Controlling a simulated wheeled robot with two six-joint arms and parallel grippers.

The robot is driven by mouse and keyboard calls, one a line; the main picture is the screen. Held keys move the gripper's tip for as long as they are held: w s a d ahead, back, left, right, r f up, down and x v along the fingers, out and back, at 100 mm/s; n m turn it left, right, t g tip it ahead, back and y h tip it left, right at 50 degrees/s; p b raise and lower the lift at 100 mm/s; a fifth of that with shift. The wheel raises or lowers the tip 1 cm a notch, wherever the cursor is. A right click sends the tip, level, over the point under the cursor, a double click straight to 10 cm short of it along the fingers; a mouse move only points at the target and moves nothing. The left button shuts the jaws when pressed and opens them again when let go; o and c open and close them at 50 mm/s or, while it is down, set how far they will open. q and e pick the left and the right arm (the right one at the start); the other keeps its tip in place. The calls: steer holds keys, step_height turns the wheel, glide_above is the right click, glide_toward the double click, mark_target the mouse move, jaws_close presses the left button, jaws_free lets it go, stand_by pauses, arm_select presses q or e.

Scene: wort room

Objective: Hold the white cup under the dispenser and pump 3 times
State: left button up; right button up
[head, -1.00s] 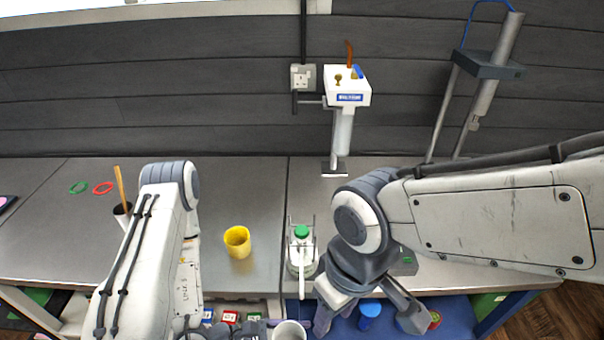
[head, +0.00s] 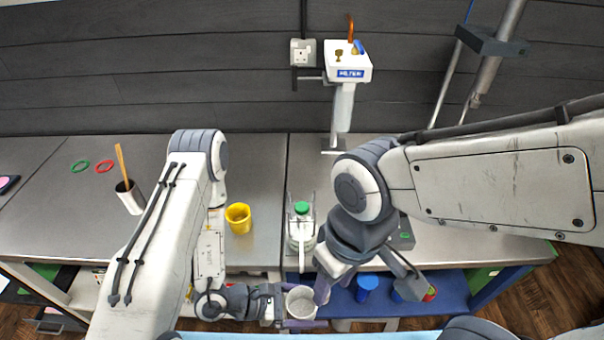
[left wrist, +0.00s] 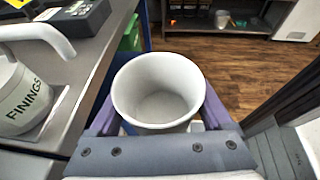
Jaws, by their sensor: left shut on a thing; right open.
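The white cup (head: 300,302) is upright in my left gripper (head: 297,312), which is shut on it. In the left wrist view the cup (left wrist: 158,90) sits between the two fingers and looks empty. The dispenser (head: 302,236) is a white bottle with a green top, standing at the bench's front edge. In the left wrist view the dispenser (left wrist: 22,105) reads "FININGS" and its curved spout reaches toward the cup's left side. The cup is in front of the bench edge, near the spout; exact alignment is unclear. My right gripper (head: 367,284) is open and empty, right of the dispenser.
A yellow cup (head: 238,218) stands left of the dispenser. A white holder (head: 130,198) with a wooden stick is farther left. A tall white device (head: 347,62) stands behind. A blue cup (head: 367,287) is on the lower shelf. The bench between is mostly clear.

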arm_select(q)
steer(key=w, duration=0.5)
steer(key=shift+w+r, duration=0.15)
steer(key=shift+w, duration=0.25)
arm_select(e)
steer(key=shift+r, duration=0.15)
steer(key=shift+w+a, duration=0.1)
steer(key=shift+w, duration=0.1)
jaws_close()
steer(key=m+h, duration=0.1)
glide_toward(302, 206)
steer(key=shift+f, duration=2.7)
